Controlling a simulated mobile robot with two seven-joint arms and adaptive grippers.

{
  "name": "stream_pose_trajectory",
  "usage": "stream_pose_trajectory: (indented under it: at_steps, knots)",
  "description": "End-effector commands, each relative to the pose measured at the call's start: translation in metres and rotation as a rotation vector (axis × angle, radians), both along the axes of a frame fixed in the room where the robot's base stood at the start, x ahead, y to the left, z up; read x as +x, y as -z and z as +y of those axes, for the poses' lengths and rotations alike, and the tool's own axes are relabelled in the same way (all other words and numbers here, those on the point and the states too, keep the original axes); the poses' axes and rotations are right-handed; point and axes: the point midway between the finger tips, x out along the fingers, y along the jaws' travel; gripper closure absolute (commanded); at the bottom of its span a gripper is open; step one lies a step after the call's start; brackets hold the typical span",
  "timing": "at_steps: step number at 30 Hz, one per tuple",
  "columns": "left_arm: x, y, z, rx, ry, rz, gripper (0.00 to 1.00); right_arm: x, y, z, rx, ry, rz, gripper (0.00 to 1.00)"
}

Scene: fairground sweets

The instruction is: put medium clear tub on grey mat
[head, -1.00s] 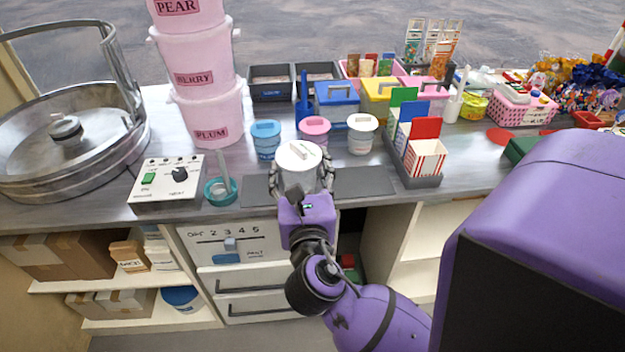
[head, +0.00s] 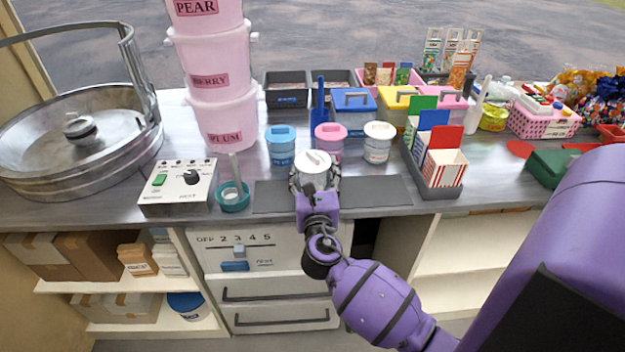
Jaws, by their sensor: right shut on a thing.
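The clear tub with a round white lid (head: 313,162) is in my right gripper (head: 315,186), whose fingers are shut around its sides. The tub is upright, over the middle of the dark grey mat (head: 375,191), which lies near the counter's front edge. The gripper and tub hide the mat's middle, so I cannot tell whether the tub's base touches it. My left gripper is not in view.
Behind the mat stand a blue-lidded tub (head: 281,145), a pink-lidded tub (head: 329,140) and a white-lidded tub (head: 378,141). A teal bowl (head: 233,197) and control box (head: 178,187) are left. A carton rack (head: 433,184) stands close to the mat's right.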

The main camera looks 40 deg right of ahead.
Motion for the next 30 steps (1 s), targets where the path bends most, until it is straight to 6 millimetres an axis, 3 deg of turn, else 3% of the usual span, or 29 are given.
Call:
stream_pose_trajectory:
  at_steps: [3, 15, 16, 19, 30]
  knots:
    - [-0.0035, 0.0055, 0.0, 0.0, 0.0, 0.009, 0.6, -0.0007, 0.0146, -0.0002, -0.002, 0.001, 0.002, 0.45]
    - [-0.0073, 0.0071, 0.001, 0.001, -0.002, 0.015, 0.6, -0.0006, 0.0181, 0.0003, -0.001, 0.0, 0.001, 0.45]
    - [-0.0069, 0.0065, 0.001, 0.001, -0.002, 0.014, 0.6, -0.0006, 0.0175, 0.0003, 0.0, 0.0, 0.0, 0.32]
    - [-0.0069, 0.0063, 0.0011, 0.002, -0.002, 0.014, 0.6, -0.0006, 0.017, 0.0003, 0.0, 0.0, 0.0, 0.19]
    - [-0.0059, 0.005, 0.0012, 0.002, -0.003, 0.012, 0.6, -0.0006, 0.015, 0.0002, -0.001, 0.0, -0.001, 0.17]
